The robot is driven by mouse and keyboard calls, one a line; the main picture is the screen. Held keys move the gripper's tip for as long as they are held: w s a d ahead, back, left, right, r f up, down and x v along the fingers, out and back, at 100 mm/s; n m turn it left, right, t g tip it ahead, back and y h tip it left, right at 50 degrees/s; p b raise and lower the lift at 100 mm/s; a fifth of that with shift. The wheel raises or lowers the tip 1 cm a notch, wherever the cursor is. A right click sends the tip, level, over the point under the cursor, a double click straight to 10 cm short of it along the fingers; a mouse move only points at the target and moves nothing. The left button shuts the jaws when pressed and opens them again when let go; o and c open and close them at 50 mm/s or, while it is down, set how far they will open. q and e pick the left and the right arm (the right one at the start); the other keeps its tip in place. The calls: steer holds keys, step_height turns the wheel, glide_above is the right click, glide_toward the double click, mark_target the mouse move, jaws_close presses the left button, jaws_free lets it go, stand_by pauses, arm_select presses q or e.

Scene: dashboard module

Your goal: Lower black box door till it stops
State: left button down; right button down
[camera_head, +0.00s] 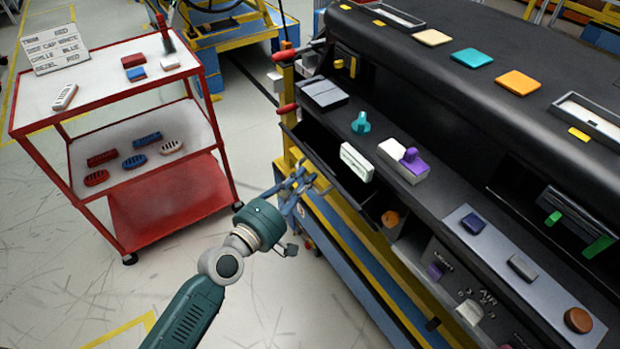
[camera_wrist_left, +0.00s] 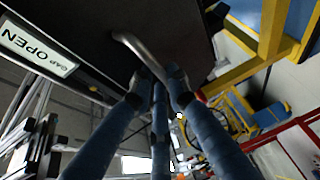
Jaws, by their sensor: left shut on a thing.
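The black box door is the dark panel (camera_wrist_left: 105,30) filling the upper middle of the left wrist view, with a curved grey handle (camera_wrist_left: 138,47) on it. In the head view the dark box (camera_head: 318,142) is at the console's left end; the door's exact angle is hard to tell. My left gripper (camera_head: 305,182) is at the box's front. In the left wrist view its blue fingers (camera_wrist_left: 160,78) close on the handle. The fingers partly hide the handle. My right gripper does not show.
A white label (camera_wrist_left: 36,46) reading "GAP OPEN" is beside the door. The console shelf holds a teal knob (camera_head: 361,123) and a white block with a purple knob (camera_head: 403,170). A red cart (camera_head: 165,195) stands left. Floor between cart and console is clear apart from my arm.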

arm_select(q)
steer(key=shift+s+a+f+b, duration=0.15)
steer(key=shift+a+f+b, duration=0.1)
steer(key=shift+f, duration=0.2)
steer(key=shift+s+a+f+b, duration=0.1)
steer(key=shift+s+f+b, duration=0.15)
steer(key=shift+f, duration=0.2)
steer(key=shift+s+a+f+b, duration=0.1)
steer(key=shift+a+f+b, duration=0.15)
steer(key=shift+f, duration=0.2)
steer(key=c, duration=1.7)
jaws_free()
steer(key=shift+w+d, duration=0.1)
steer(key=shift+d, duration=0.05)
steer(key=shift+o, duration=0.2)
steer(key=shift+r, duration=0.1)
steer(key=v, duration=1.2)
